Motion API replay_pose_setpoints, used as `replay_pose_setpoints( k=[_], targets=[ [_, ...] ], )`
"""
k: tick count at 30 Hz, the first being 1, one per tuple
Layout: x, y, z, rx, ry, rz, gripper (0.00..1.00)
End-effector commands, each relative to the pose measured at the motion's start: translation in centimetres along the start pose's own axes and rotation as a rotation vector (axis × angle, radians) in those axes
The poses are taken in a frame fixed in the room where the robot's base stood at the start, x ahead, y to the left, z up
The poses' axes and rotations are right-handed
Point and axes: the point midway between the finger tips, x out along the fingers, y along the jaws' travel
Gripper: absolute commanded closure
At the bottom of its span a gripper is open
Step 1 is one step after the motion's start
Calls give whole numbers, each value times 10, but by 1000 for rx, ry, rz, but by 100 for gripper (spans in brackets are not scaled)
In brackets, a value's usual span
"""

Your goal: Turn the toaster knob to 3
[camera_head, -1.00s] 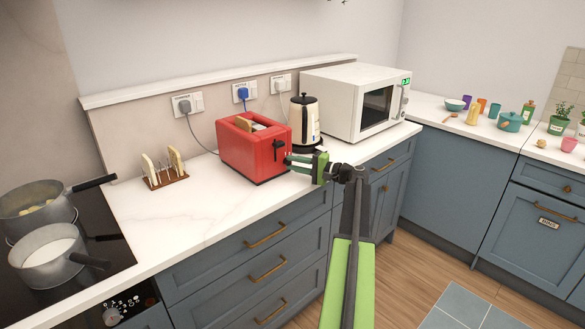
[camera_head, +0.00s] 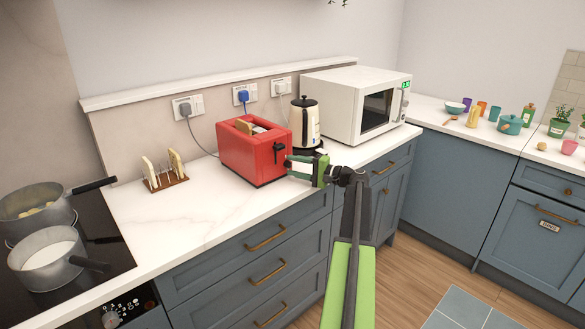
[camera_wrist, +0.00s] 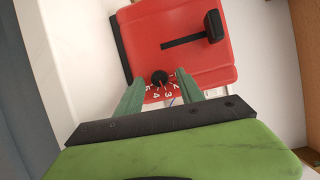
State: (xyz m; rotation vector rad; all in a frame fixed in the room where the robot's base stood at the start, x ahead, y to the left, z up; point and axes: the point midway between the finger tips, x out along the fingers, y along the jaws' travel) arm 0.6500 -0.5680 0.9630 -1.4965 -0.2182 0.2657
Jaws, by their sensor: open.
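The red toaster (camera_head: 253,155) stands on the white counter with a slice of bread in its top. Its end face (camera_wrist: 200,65) fills the upper middle of the wrist view, with a black lever (camera_wrist: 212,26) beside a dark slot. The black toaster knob (camera_wrist: 159,77) is below the lever in that view, with white digits around its lower side, 5, 4 and 3 among them. The knob's setting is too small to tell. My gripper (camera_wrist: 160,86) is open, its green fingertips on either side of the knob, with gaps visible. In the head view my gripper (camera_head: 298,167) is at the toaster's right end.
A cream kettle (camera_head: 305,122) stands close behind my gripper, with a white microwave (camera_head: 340,100) behind it. A toast rack (camera_head: 166,182) is left of the toaster. Pans (camera_head: 45,257) sit on the hob. The counter front (camera_head: 205,215) is clear.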

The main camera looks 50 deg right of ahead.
Motion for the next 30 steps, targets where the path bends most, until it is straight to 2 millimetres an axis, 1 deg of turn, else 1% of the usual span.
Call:
replay_pose_setpoints(
  k=[2,5,15,18,21,24,30],
  targets=[
    [-7,0,0,0,1,0,55],
    [-25,0,0,0,3,0,55],
    [-120,0,0,0,4,-1,55],
    [-143,0,-1,0,3,-1,55],
    [-160,0,-1,0,3,-1,55],
    [-169,0,0,0,1,-1,55],
    [-173,0,0,0,0,-1,55]
  ],
)
